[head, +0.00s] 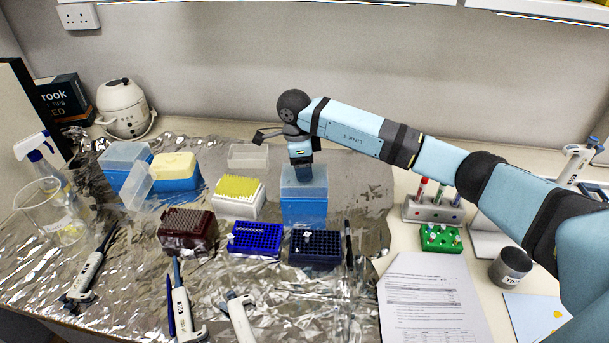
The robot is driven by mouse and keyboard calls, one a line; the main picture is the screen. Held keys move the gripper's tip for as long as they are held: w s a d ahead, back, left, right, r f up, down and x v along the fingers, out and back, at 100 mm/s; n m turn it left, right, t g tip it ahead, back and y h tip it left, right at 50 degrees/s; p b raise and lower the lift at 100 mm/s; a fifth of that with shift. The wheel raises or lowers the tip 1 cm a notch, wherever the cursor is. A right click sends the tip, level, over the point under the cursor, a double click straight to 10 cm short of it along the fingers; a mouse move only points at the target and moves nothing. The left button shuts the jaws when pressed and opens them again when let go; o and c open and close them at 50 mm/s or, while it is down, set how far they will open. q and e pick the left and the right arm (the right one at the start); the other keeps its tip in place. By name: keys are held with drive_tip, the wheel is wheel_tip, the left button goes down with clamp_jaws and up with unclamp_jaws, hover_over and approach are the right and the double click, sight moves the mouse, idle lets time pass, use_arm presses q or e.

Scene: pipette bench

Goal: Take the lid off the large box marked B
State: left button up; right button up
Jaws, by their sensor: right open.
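A large blue box (304,213) with a clear, frosted lid (313,187) on it stands at the middle of the bench. My right gripper (301,174) points down at the top of this lid and is open; its fingertips overlap the lid, so I cannot tell whether they touch it. I cannot read a letter B on either box. My left gripper is not in view.
Dark racks (315,262) sit in front. Pipettes (183,305) lie near the front edge. A tube stand (432,213) and paper (430,300) are at right.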

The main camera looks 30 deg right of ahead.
drive_tip(key=shift+f, duration=0.2)
drive_tip(key=c, duration=1)
wheel_tip(320, 180, up, 10)
drive_tip(key=shift+r+b, duration=0.1)
drive_tip(key=shift+b, duration=0.45)
